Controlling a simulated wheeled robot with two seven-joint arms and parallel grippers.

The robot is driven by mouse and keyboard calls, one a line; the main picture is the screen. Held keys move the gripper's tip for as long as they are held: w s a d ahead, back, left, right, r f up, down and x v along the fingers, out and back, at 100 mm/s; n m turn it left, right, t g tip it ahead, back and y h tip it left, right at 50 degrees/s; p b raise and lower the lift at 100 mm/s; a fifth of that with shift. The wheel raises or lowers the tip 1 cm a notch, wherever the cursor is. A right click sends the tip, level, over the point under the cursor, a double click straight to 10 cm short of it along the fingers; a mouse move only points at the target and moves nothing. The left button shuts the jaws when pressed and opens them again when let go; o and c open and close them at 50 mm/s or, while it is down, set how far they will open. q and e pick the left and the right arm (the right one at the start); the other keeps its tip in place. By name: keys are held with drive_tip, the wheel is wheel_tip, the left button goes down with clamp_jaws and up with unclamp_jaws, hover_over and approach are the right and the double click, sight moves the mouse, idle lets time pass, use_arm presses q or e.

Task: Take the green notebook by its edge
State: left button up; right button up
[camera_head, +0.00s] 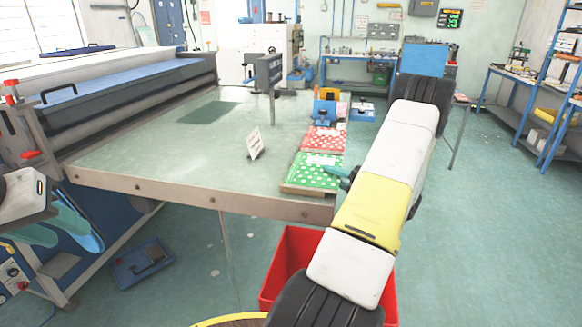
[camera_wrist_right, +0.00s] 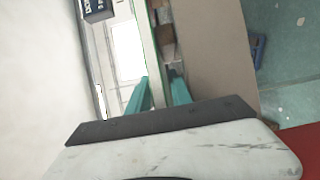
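The green notebook (camera_head: 312,171) with white dots lies at the front right corner of the table, with a pale label on top. My right gripper (camera_head: 338,172) is at its right edge, with teal fingertips beside or over that edge. In the right wrist view the fingers (camera_wrist_right: 158,92) are apart, and a thin green-edged strip (camera_wrist_right: 146,45) runs toward the gap between them. I cannot tell whether the fingers touch the notebook. My left gripper (camera_head: 68,228) is at the far left, off the table, with its teal fingers apart and empty.
A red dotted notebook (camera_head: 324,139) lies just behind the green one. A red bin (camera_head: 290,262) stands on the floor below the front right corner.

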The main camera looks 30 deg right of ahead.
drive_tip(key=shift+x, duration=1)
clamp_jaws()
idle(0.6)
